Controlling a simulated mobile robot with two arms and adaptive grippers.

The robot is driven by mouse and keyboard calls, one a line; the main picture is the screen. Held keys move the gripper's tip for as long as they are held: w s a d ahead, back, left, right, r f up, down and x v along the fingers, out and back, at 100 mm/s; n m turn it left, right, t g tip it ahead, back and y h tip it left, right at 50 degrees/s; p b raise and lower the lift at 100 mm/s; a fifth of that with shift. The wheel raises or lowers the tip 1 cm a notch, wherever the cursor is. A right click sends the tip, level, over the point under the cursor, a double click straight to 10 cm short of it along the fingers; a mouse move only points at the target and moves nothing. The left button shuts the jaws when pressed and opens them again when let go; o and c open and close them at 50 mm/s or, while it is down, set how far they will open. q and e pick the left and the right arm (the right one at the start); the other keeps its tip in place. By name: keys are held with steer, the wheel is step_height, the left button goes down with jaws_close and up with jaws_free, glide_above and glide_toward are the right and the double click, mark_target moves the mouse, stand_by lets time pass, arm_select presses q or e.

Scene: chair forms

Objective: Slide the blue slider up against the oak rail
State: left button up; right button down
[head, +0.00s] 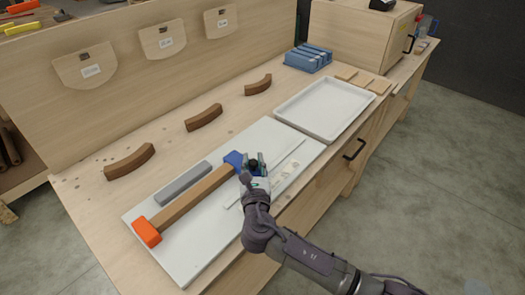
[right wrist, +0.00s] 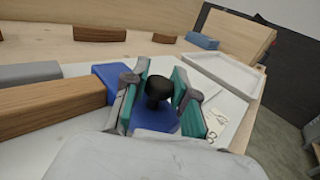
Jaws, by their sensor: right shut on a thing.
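The oak rail (head: 196,197) is a brown wooden bar lying along a white board, with an orange block (head: 146,232) at its near-left end. The blue slider (head: 233,158) is at the rail's far-right end. In the right wrist view, the slider (right wrist: 112,78) appears to meet the end of the rail (right wrist: 50,105); any thin gap cannot be told. My right gripper (head: 254,165) is shut on the slider's black knob (right wrist: 159,88), with teal finger pads on either side. The gripper hides part of the slider. My left gripper is not in view.
A grey bar (head: 183,182) lies beside the rail on the white board (head: 190,262). A white tray (head: 325,132) stands farther right. Several curved brown pieces (head: 204,117) lie behind the board. Blue blocks (head: 308,58) and a wooden cabinet (head: 360,35) are at the back.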

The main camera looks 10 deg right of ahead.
steer(key=c, duration=0.9)
jaws_free()
steer(key=s, duration=0.4)
steer(key=s+a, duration=0.1)
steer(key=s, duration=0.7)
steer(key=shift+a, duration=0.2)
